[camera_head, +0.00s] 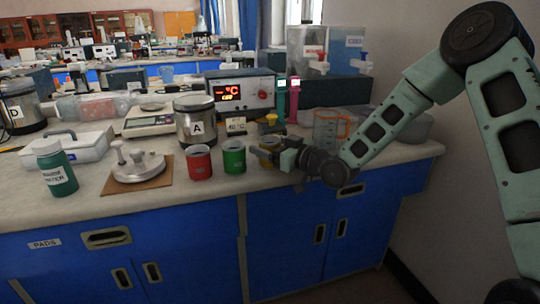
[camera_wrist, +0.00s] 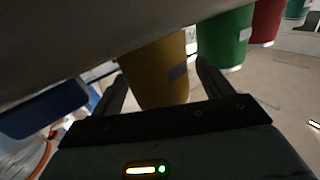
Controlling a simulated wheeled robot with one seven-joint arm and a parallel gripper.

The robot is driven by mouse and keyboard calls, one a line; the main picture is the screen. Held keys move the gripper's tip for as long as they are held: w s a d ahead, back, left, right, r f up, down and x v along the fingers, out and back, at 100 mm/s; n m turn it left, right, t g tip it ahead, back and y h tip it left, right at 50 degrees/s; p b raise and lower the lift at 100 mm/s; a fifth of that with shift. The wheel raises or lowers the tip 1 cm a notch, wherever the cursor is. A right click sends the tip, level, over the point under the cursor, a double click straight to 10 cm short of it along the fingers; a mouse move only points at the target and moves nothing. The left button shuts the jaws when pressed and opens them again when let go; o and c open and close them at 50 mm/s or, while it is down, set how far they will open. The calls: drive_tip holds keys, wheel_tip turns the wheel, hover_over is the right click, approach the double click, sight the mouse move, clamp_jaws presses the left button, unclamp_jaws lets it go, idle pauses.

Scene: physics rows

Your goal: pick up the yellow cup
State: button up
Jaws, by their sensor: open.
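The yellow cup (camera_head: 268,143) stands on the bench in the head view, right of the green cup, partly hidden by my gripper. In the wrist view the yellow cup (camera_wrist: 155,72) lies between my two fingers, with a grey label on its side. My gripper (camera_head: 281,158) is at the cup in the head view; in the wrist view my gripper (camera_wrist: 163,80) is open, with a finger on each side of the cup. I cannot tell whether either finger touches it.
A green cup (camera_head: 234,157) and a red cup (camera_head: 199,162) stand to the left. A clear beaker with an orange handle (camera_head: 325,130) stands to the right. Behind are a steel container marked A (camera_head: 195,122) and a small sign (camera_head: 236,126).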

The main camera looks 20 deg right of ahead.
drive_tip(key=c, duration=1.1)
